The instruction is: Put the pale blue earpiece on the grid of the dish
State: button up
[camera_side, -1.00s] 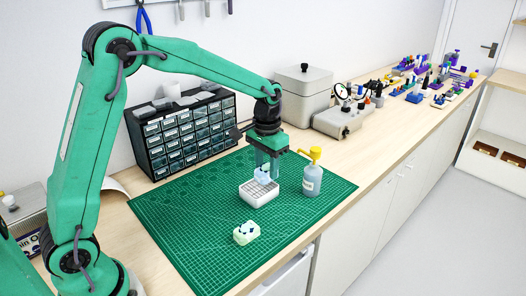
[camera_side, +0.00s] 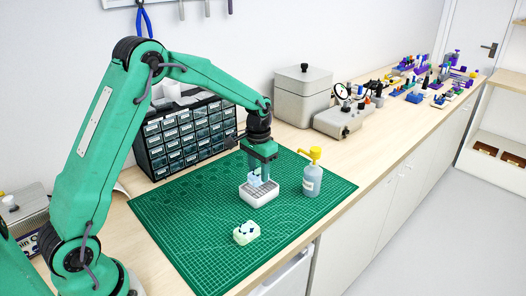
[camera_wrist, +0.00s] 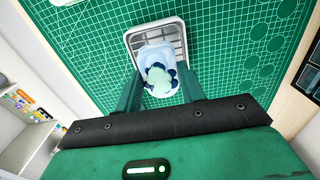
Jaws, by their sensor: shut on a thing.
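The pale blue earpiece (camera_side: 254,180) is between the fingers of my gripper (camera_side: 263,172), which is shut on it. In the wrist view the earpiece (camera_wrist: 151,54) shows a pale blue body with dark blue and mint parts, between my gripper's two green fingers (camera_wrist: 160,82). The white dish (camera_side: 262,200) with its grid sits on the green mat below. In the wrist view the dish (camera_wrist: 132,39) shows behind the earpiece, which overlaps its near part. The earpiece is at the dish's left, far side in the side view. I cannot tell whether it touches the grid.
A pale green piece with dark parts (camera_side: 246,233) lies on the cutting mat (camera_side: 200,240) in front of the dish. A bottle with a yellow pump (camera_side: 312,180) stands close to the right. A drawer cabinet (camera_side: 187,140) stands behind. The front mat is mostly clear.

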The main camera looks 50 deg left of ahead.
aim_at(259, 172)
jog(key=shift+f, duration=1)
jog(key=shift+f, duration=0.1)
jog(key=o, duration=1)
notch_tip(259, 172, up, 12)
jog(key=shift+r, duration=0.15)
